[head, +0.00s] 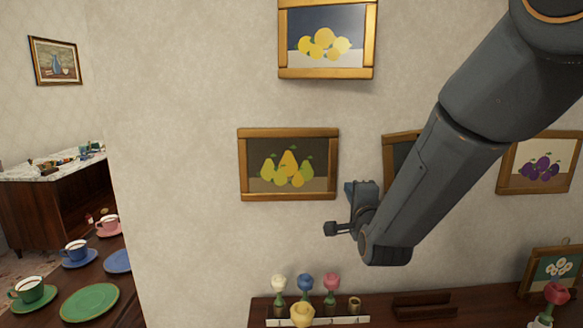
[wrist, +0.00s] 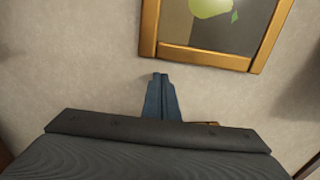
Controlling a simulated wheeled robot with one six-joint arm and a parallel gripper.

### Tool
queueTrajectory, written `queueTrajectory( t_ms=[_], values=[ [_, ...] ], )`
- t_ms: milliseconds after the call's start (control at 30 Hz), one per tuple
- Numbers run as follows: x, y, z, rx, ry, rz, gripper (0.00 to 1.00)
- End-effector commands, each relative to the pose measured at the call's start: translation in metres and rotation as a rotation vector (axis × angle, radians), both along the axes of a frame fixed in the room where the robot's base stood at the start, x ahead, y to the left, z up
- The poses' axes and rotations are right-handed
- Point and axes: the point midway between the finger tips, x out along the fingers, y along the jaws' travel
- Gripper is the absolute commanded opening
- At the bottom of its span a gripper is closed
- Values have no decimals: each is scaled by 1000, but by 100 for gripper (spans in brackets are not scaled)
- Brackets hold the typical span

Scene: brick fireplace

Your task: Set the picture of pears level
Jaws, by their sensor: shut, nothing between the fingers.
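The picture of pears (head: 288,188) hangs on the wall in a wooden frame, left of my arm in the head view. Its edges look close to level there; I cannot tell a small tilt for sure. My gripper (head: 348,188) is just right of the frame's lower right corner, shut and empty. In the wrist view, which is rolled, part of the pear picture (wrist: 205,54) shows above the shut blue fingers (wrist: 160,78). A gap of wall shows between fingertips and frame there. Whether they touch the wall is unclear.
A lemon picture (head: 325,72) hangs above. Another frame (head: 396,150) is mostly hidden behind my arm, and a plum picture (head: 540,165) hangs right. A shelf (head: 380,315) with flowers stands below. A table (head: 135,285) with cups and plates is at left.

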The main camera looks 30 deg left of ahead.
Motion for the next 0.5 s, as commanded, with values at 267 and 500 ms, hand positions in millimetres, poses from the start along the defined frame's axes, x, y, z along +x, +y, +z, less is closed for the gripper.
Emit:
queueTrajectory(
  t_ms=[267,500],
  values=[
    [-18,-11,0,-1,1,0,0],
    [-36,-22,0,-1,1,0,0]
  ],
)
